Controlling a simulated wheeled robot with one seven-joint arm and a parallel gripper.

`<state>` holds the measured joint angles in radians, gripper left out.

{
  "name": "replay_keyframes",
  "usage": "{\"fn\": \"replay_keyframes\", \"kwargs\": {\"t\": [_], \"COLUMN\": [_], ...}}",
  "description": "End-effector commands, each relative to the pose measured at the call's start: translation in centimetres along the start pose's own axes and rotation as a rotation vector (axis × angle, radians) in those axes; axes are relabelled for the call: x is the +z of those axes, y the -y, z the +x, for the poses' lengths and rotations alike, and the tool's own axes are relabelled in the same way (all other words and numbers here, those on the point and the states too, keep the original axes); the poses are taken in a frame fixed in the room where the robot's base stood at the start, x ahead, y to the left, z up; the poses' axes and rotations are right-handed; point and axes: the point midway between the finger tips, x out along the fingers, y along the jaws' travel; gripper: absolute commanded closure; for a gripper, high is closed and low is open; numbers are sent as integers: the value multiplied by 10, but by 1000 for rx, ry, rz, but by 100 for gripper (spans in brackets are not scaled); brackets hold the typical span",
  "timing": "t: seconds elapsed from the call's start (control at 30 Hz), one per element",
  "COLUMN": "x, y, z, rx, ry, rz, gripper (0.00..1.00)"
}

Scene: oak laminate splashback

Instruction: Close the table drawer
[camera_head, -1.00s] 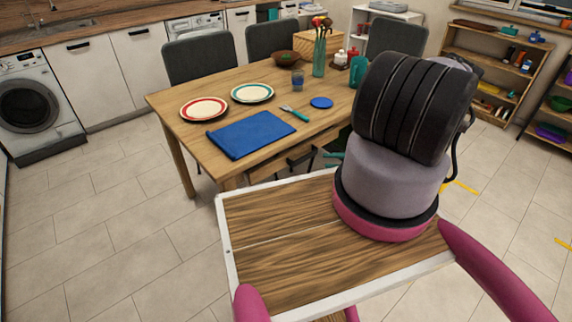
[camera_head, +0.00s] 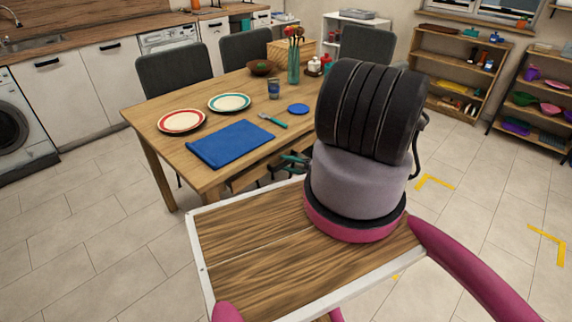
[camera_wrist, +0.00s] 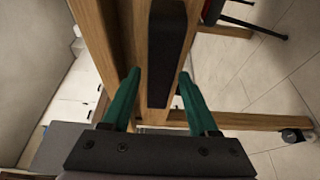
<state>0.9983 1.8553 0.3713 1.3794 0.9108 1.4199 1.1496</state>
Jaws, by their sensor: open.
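The wooden dining table (camera_head: 165,135) stands left of my arm in the head view. Its drawer (camera_head: 250,177) shows as a wooden strip below the tabletop's near edge, and it is partly hidden. How far out it stands is hard to tell. No contact is visible. In the head view, my gripper (camera_head: 295,162) is at the table's near side, mostly behind my arm.
On the table lie a blue mat (camera_head: 230,143), a red-rimmed plate (camera_head: 181,121), a teal-rimmed plate (camera_head: 229,103), a blue disc (camera_head: 298,109) and a glass (camera_head: 273,89). Grey chairs (camera_head: 176,72) line the far side. The tiled floor left of the table is clear.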

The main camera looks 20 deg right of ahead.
Motion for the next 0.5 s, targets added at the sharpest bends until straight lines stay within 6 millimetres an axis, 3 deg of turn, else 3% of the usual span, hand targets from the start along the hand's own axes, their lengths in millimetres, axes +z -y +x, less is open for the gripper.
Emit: {"fn": "replay_keyframes", "kwargs": {"t": [0.33, 0.5], "x": [0, 0], "y": [0, 0], "z": [4, 4], "rx": [-1, -1], "ry": [0, 0], "rz": [0, 0], "gripper": [40, 100]}}
